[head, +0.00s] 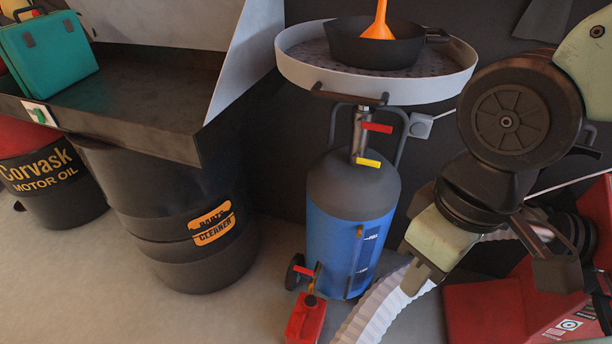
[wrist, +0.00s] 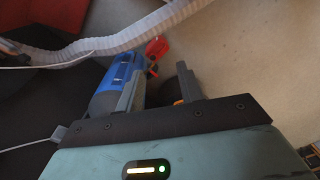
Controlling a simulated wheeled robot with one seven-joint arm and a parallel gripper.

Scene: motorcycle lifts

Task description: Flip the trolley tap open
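The trolley is a blue tank with a dark grey top (head: 352,215), standing upright under a round tray (head: 300,75). A red lever (head: 377,127) and a yellow lever (head: 368,162) stick out from the pipe above the tank. Another red lever (head: 302,270) is low on its left side. I cannot tell which lever is the task's tap. My gripper is at the tank's right in the head view, apart from the levers. In the wrist view, my gripper (wrist: 161,80) has its fingers spread and empty; the blue tank (wrist: 118,72) lies partly behind the left finger.
A black pan with an orange funnel (head: 378,25) sits on the tray. A red can (head: 306,318) stands at the tank's foot, beside a ribbed grey hose (head: 375,308). Black drums (head: 185,225) and a parts washer (head: 130,115) are left. Red equipment (head: 560,290) is at right.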

